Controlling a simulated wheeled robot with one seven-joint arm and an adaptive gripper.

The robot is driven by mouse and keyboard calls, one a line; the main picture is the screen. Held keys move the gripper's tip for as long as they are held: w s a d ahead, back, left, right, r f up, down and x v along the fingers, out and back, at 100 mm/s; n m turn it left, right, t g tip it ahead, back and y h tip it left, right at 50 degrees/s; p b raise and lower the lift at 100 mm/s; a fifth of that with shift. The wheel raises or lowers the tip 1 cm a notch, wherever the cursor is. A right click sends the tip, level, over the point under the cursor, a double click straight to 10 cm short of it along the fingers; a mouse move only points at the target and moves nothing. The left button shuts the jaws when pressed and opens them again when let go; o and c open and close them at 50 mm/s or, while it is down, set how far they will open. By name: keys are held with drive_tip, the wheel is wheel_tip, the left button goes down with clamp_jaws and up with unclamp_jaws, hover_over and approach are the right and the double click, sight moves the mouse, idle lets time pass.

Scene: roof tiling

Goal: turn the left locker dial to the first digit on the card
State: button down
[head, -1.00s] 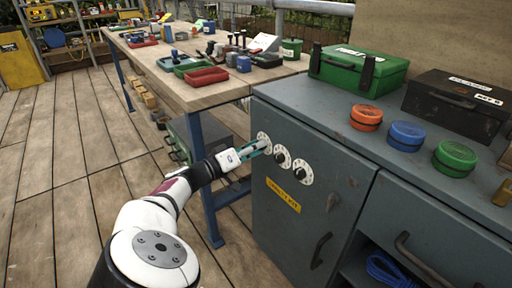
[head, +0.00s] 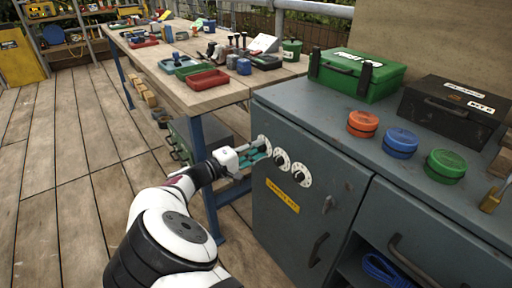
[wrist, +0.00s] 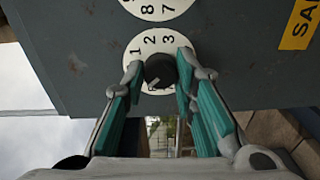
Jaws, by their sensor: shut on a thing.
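The grey locker (head: 300,220) carries a row of three white dials on its front. My gripper (head: 262,151) is at the left dial (head: 263,140) and partly covers it in the head view. In the wrist view the left dial (wrist: 150,42) shows the digits 1, 2 and 3, and its black knob (wrist: 160,70) sits between my fingertips (wrist: 160,68). My gripper is shut on this knob. The middle dial (head: 282,159) and right dial (head: 302,175) are free. No card with digits can be made out.
A yellow label (head: 283,196) and a handle (head: 318,249) are on the locker front. Orange (head: 363,123), blue (head: 400,142) and green (head: 445,165) round tins, a green case (head: 358,76) and a black box (head: 459,110) stand on top. A workbench (head: 190,95) stands behind to the left.

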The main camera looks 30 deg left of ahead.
drive_tip(key=n+p, duration=0.1)
drive_tip(key=n, duration=0.5)
drive_tip(key=shift+a, duration=0.2)
drive_tip(key=n, duration=0.6)
drive_tip(key=shift+s+f, duration=0.1)
drive_tip(key=shift+f, duration=0.05)
drive_tip(key=shift+n, duration=0.3)
drive_tip(key=c, duration=1.3)
unclamp_jaws()
drive_tip(key=v, duration=1.2)
